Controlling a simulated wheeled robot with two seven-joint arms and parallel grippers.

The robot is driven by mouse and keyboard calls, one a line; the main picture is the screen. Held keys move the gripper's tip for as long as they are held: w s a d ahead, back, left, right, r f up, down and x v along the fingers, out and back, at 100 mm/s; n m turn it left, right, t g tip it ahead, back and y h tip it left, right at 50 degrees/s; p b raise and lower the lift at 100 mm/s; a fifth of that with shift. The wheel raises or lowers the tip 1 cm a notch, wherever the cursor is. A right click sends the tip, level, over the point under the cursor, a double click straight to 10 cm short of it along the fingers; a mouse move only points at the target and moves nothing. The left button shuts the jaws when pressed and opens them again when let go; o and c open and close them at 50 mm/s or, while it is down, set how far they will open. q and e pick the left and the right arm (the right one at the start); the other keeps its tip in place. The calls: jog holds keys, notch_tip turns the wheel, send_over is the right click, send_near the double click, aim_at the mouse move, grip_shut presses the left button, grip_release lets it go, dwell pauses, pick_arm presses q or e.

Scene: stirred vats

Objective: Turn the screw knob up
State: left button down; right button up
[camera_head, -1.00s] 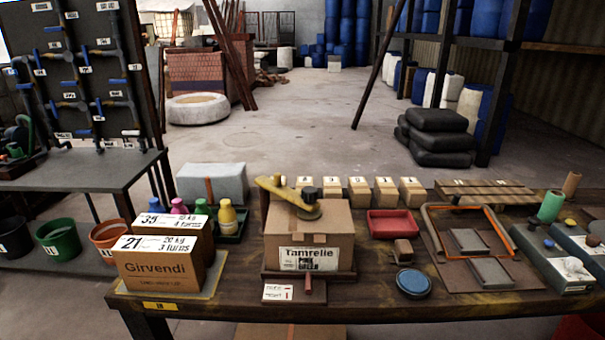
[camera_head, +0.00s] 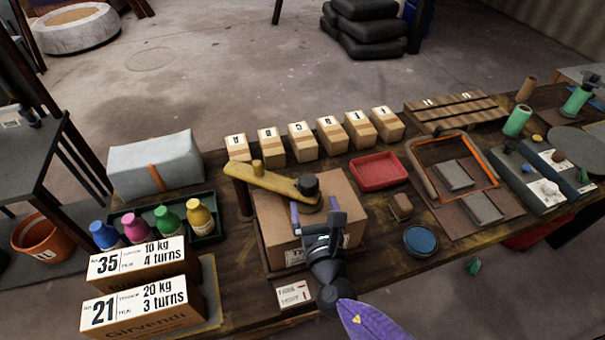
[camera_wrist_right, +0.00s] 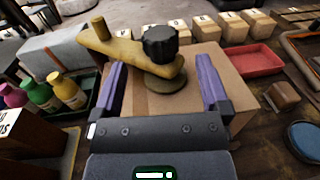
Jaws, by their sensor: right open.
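The black ridged knob (camera_head: 308,185) sits on one end of a yellow bar (camera_head: 265,180), above a round disc over the cardboard box (camera_head: 269,225). The right wrist view also shows the knob (camera_wrist_right: 160,43), the yellow bar (camera_wrist_right: 110,45) and the round disc (camera_wrist_right: 166,84). My right gripper (camera_head: 314,207) is open, its purple fingers apart over the box, on the near side of the knob. In the wrist view the fingers (camera_wrist_right: 161,72) point toward the knob with nothing between their tips. Whether they touch the box is unclear. My left gripper is out of view.
Cartons marked 35 (camera_head: 135,259) and 21 (camera_head: 140,305) and coloured bottles (camera_head: 168,221) stand left. Small lettered boxes (camera_head: 302,141) line the back. A red tray (camera_head: 378,170), a small brown block (camera_head: 400,207) and a blue round lid (camera_head: 420,241) lie right.

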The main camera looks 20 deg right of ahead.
aim_at(310, 191)
jog(key=w, duration=0.4)
jog(key=w+b, duration=0.1)
jog(key=w, duration=0.1)
jog(key=shift+w+d+f, duration=0.1)
jog(key=shift+w+d, duration=0.2)
jog(key=c, duration=1.3)
